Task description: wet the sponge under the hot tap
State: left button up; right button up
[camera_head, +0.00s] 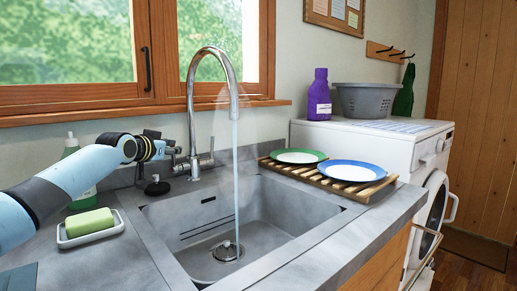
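The tap (191,110) stands behind the sink (270,205), and a stream of water (236,170) runs from its spout to the drain. A pale, steam-like haze hangs around the spout. The green sponge (89,223) lies in a white dish (118,226) on the counter left of the sink. My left gripper (170,148) is just left of the tap's base, near its levers; I cannot tell whether it touches them or how far its fingers are open. My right gripper is not in view.
A green bottle (84,196) stands behind the sponge dish, partly behind my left arm. A black-topped plug or knob (157,187) is near the tap. A wooden rack (338,184) with a green-rimmed plate (298,156) and a blue-rimmed plate (352,170) borders the sink's right side.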

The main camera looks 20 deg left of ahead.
pick_arm(q)
jog(key=o, duration=0.3)
jog(key=shift+s+a+r, duration=0.1)
jog(key=shift+o, duration=0.2)
jog(key=v, duration=1.1)
jog(key=shift+s, duration=0.4)
